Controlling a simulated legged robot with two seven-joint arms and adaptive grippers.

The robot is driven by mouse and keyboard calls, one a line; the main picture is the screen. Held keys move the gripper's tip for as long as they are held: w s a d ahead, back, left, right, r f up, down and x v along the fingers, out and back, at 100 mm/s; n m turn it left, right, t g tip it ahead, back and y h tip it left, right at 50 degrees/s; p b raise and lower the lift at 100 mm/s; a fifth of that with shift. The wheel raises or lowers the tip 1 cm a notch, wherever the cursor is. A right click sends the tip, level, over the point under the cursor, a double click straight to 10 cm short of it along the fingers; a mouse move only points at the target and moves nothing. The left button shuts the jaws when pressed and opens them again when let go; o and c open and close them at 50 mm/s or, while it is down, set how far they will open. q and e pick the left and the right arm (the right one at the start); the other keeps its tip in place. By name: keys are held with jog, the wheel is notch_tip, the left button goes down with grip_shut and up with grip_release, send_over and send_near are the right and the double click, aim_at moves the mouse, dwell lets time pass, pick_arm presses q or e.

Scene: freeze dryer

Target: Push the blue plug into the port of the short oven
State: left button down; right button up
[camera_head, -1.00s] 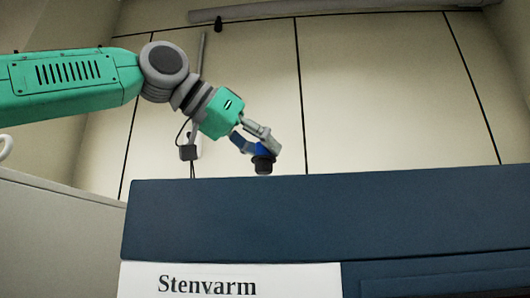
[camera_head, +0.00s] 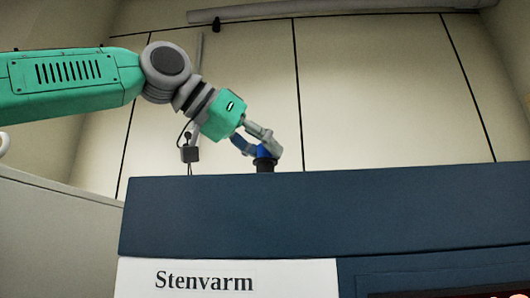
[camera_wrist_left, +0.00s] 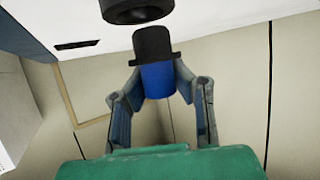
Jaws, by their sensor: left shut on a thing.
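The blue plug (camera_head: 264,151), with a black end, is held between the fingers of my left gripper (camera_head: 262,146), just above the top edge of the dark blue oven (camera_head: 300,215). In the left wrist view my left gripper (camera_wrist_left: 160,100) is shut on the plug's blue body (camera_wrist_left: 157,80), and its black flanged end points away from the palm. A black round port (camera_wrist_left: 136,10) on a white surface lies just beyond that end, a little to the left. They look close but apart; contact is hard to tell. In the head view the oven's edge hides the port. My right gripper is not in view.
A white label reading "Stenvarm" (camera_head: 228,277) is on the oven front, with a dark panel (camera_head: 440,293) at lower right. A pale unit (camera_head: 60,225) stands at the left. A wall with dark seams (camera_head: 390,90) is behind.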

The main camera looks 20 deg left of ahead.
aim_at(262, 162)
pick_arm(q)
jog(key=shift+a+f, duration=0.15)
jog(key=shift+a, duration=0.45)
jog(key=shift+a+f, duration=0.15)
jog(key=shift+a, duration=0.4)
jog(key=shift+a+f, duration=0.2)
jog(key=shift+a, duration=0.3)
jog(key=shift+d, duration=0.35)
jog(key=d, duration=0.3)
jog(key=shift+d+f, duration=0.1)
jog(key=shift+d, duration=0.1)
jog(key=shift+w+d+f+b, duration=0.1)
jog(key=shift+d+b, duration=0.25)
jog(key=shift+d, duration=0.25)
jog(key=shift+a+f, duration=0.25)
jog(key=shift+a, duration=0.55)
jog(key=shift+a+f, duration=0.1)
jog(key=shift+d, duration=0.45)
jog(key=shift+a+f+b, duration=0.1)
jog(key=shift+f+b, duration=0.45)
jog(key=shift+b, duration=0.1)
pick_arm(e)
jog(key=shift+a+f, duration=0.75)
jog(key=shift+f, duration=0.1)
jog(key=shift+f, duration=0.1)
